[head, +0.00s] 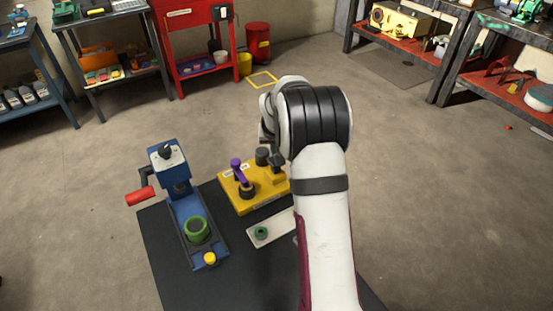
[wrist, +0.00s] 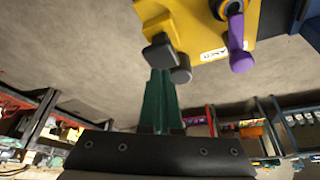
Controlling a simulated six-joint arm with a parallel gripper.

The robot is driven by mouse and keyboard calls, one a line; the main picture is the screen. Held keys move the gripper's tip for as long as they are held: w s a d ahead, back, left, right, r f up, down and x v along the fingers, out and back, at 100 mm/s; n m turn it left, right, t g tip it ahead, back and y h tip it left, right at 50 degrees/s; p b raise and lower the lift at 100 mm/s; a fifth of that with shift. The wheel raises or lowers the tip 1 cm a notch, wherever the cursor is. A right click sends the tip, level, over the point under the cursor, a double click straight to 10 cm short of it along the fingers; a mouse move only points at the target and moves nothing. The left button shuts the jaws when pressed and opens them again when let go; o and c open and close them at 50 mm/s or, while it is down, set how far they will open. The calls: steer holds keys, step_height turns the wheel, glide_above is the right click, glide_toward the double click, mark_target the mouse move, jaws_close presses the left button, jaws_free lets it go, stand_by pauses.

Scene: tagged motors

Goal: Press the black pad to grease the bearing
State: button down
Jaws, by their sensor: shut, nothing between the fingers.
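A yellow fixture (head: 250,197) stands on the black table, with a purple handle (head: 237,170) and a short dark grey cylinder (head: 262,156). A black pad (head: 277,160) sits on its raised post. In the wrist view the pad (wrist: 158,50) and the grey cylinder (wrist: 180,74) are close together. My gripper (wrist: 161,72) is shut and empty, its green fingers ending right at the pad. I cannot tell whether they touch it. In the head view my arm hides the fingertips. A small ring with a green centre, perhaps a bearing (head: 261,232), lies on a pale plate (head: 284,229).
A blue press (head: 180,205) with a red handle (head: 139,196), a green ring (head: 196,229) and a yellow button (head: 209,258) stands left on the black table (head: 170,285). My arm covers the table's right side. Shelves and a red cart (head: 190,45) are far behind.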

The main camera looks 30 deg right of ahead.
steer(key=shift+f, duration=0.1)
steer(key=shift+f, duration=1.7)
steer(key=shift+r, duration=1.8)
steer(key=shift+r, duration=3)
